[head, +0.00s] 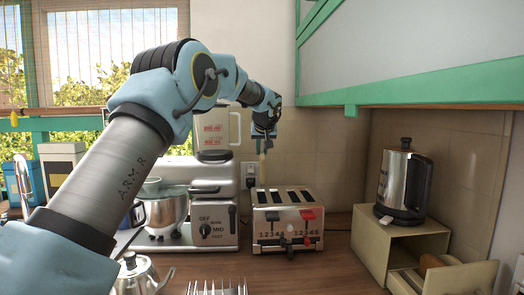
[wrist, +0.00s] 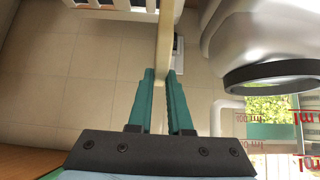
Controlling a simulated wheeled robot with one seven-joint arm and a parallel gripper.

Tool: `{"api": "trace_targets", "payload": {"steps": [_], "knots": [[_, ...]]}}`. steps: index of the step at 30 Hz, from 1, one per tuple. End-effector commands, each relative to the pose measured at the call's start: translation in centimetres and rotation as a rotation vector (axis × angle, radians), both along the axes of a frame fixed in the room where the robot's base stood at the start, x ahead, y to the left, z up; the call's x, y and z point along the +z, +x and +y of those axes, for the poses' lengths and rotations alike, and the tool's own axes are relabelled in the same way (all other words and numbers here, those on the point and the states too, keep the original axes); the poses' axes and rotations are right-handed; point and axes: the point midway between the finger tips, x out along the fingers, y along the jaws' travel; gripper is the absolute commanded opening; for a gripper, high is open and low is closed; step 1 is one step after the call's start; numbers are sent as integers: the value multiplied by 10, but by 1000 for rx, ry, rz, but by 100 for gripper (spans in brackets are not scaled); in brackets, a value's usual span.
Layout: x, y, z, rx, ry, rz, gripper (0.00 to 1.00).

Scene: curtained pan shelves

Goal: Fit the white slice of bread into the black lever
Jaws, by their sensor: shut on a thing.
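The toaster (head: 287,200) stands on the wooden counter with several slots open on top. A black lever (head: 272,216) is on its front left and a red lever (head: 306,214) on its front right. My gripper (head: 264,137) is above the toaster's left half, pointing down. It is shut on a pale slice of bread (head: 262,166), seen edge-on and hanging upright below the fingers, apart from the slots as far as I can tell. In the wrist view the slice (wrist: 164,50) stands between the two teal fingers (wrist: 162,74). Its broad faces are hidden.
A silver stand mixer (head: 190,205) with a bowl stands close left of the toaster. A kettle (head: 403,183) sits on a beige box (head: 385,238) at the right. A green-edged cabinet (head: 420,90) overhangs the right.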

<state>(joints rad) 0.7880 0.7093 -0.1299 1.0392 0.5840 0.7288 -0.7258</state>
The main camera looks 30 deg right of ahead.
Motion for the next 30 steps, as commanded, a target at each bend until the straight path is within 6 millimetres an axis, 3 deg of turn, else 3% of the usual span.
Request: {"api": "trace_targets", "payload": {"steps": [7,21,30], "knots": [[-1,-2,1,-1,-1,-1,0],[-45,-2,1,0,0,0,0],[-45,-1,1,0,0,0,0]]}}
